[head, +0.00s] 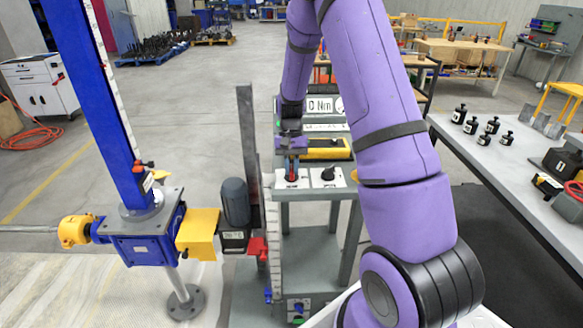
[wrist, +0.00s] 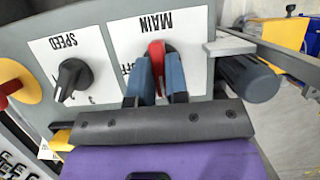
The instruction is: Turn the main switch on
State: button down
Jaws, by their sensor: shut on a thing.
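The main switch is a red knob (wrist: 156,52) on a white plate marked MAIN (wrist: 190,35), shown upside down in the wrist view. My gripper (wrist: 157,75) has its two blue fingers shut on the red knob, one on each side. Part of the lettering beside the knob is hidden by a finger, so the switch's setting cannot be read clearly. In the head view, the red knob (head: 292,176) shows below my gripper (head: 291,165) on the grey control panel (head: 350,181).
A black SPEED knob (wrist: 70,76) sits beside the main switch. A red and yellow button (wrist: 12,85) is farther along the panel. The blue screw jack (head: 145,235) with its motor (head: 235,202) stands left. A table with black weights (head: 493,124) stands right.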

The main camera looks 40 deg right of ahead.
jog(key=c, duration=1.1)
grip_release()
jog(key=shift+r, duration=0.1)
jog(key=v, duration=1)
jog(key=shift+w+r, duration=0.15)
jog(key=shift+r, duration=0.15)
jog(key=shift+r, duration=0.1)
